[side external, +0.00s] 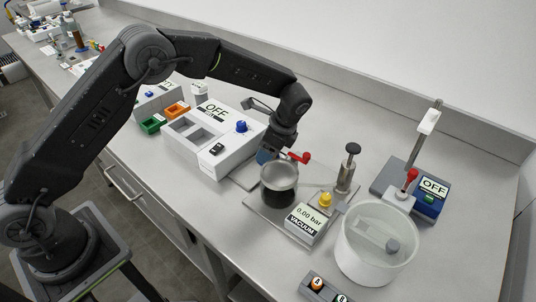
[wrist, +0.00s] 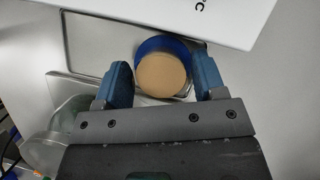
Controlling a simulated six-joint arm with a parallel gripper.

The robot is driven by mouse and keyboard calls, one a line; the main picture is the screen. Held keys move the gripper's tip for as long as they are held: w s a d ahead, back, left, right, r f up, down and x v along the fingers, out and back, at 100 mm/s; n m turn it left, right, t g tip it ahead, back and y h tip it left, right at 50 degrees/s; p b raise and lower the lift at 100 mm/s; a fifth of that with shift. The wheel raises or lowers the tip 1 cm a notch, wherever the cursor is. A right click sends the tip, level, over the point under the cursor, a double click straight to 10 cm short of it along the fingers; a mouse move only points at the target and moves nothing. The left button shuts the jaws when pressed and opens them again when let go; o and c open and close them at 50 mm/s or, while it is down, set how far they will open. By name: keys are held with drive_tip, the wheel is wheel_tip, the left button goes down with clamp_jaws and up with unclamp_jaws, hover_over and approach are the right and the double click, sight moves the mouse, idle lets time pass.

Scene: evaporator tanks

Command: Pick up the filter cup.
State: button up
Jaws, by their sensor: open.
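The filter cup (wrist: 163,70) is a round blue cup with a tan disc inside. In the wrist view it sits at the front edge of a shallow metal tray. My gripper (wrist: 162,78) is open, with one blue finger on either side of the cup. Whether the fingers touch it cannot be told. In the side external view my gripper (side external: 267,154) points down behind the glass vessel, low beside the white OFF unit. The cup cannot be made out there.
The white OFF unit (side external: 190,152) stands close on the left. A glass vessel (side external: 280,195) with dark contents and a red-handled valve (side external: 298,157) stands close on the right.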

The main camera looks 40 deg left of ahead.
drive_tip(key=c, duration=0.7)
drive_tip(key=shift+r, duration=0.5)
wheel_tip(320, 180, up, 9)
drive_tip(key=s+d+r, duration=0.1)
drive_tip(key=s+d, duration=0.1)
drive_tip(key=d, duration=0.1)
drive_tip(key=s+d+r, duration=0.1)
drive_tip(key=s+d, duration=0.2)
drive_tip(key=s+d+r, duration=0.2)
drive_tip(key=s+d, duration=0.1)
drive_tip(key=d, duration=0.1)
drive_tip(key=shift+s+d+r, duration=0.1)
drive_tip(key=shift+s, duration=0.05)
